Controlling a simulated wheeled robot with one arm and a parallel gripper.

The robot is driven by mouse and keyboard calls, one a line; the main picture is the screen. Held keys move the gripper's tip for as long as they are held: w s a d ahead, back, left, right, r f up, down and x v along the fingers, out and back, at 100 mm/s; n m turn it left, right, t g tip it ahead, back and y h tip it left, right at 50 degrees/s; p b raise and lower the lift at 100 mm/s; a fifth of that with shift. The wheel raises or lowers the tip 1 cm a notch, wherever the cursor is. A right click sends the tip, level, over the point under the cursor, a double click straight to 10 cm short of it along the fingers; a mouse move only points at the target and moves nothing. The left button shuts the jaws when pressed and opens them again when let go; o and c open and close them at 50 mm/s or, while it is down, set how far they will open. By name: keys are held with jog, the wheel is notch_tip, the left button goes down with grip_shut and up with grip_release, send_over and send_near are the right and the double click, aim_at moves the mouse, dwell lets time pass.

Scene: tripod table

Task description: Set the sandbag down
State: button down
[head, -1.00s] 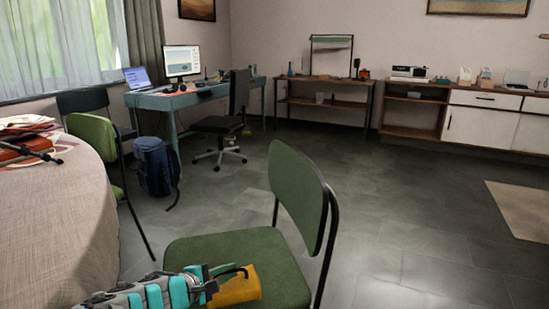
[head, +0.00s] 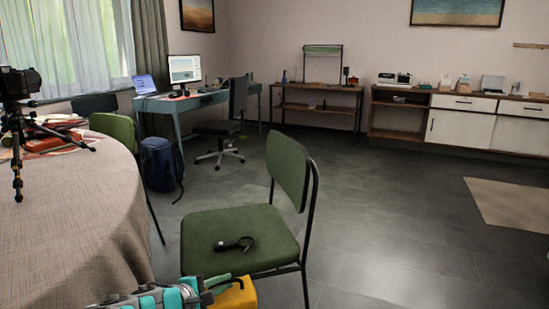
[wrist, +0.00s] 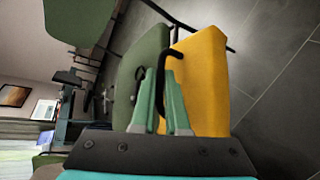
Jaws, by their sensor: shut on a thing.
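A yellow sandbag (head: 238,292) hangs from my gripper (head: 222,282) at the bottom of the head view, in front of the green chair's seat edge. In the wrist view the sandbag (wrist: 200,85) fills the right of centre. Its black handle (wrist: 172,55) passes between the two green fingers of my gripper (wrist: 160,80), which are shut on it. A black tripod (head: 17,150) with a camera on top stands on the round table (head: 70,210) at left. The sandbag's underside is out of the head view.
A green chair (head: 225,225) stands ahead, with a small dark object (head: 235,244) on its seat. A blue backpack (head: 160,165) sits on the floor by the desk (head: 200,100). Open grey floor (head: 390,235) lies to the right, with a beige rug (head: 515,205).

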jog(key=shift+s+d+r, duration=0.15)
jog(key=shift+s, duration=0.05)
jog(key=shift+w+d, duration=0.8)
jog(key=shift+w, duration=0.1)
jog(key=w+d+r+n+t+y, duration=0.1)
jog(key=w+d+r, duration=0.2)
jog(key=d, duration=0.6)
jog(key=w+d+r+n+y, duration=0.1)
jog(key=w+d+r, duration=0.25)
jog(key=d, duration=0.45)
jog(key=w+d+r+n+t+y, duration=0.15)
jog(key=w+d, duration=0.25)
jog(key=d, duration=0.5)
notch_tip(320, 180, down, 13)
jog(key=w+n+y, duration=0.2)
jog(key=n+y, duration=0.1)
jog(key=shift+w+y, duration=0.2)
jog(key=shift+y, duration=0.15)
jog(key=shift+s+a, duration=0.1)
